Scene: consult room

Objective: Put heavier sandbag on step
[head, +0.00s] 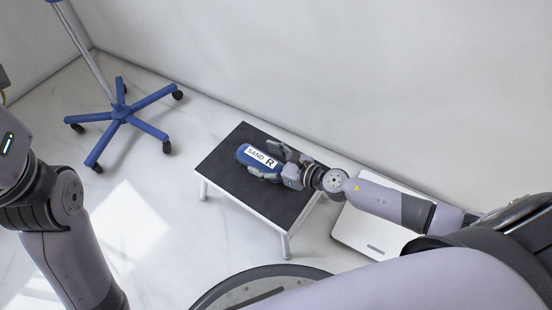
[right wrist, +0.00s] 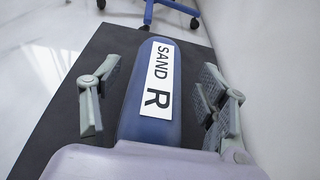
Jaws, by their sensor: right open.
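A blue sandbag (head: 242,153) with a white label reading "SAND R" lies on the black top of the step (head: 222,158), a low stool with light legs. My right gripper (head: 271,164) is at the bag's right end with its fingers on either side of it. In the right wrist view the bag (right wrist: 150,125) lies between the two open fingers (right wrist: 155,105), with gaps visible on both sides. My left arm shows at the left, but its gripper is out of view. No second sandbag is in view.
A flat white scale-like platform (head: 375,235) lies on the floor right of the step, partly behind my right arm. A blue wheeled stand base (head: 122,113) is at the upper left. White walls close off the back and right.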

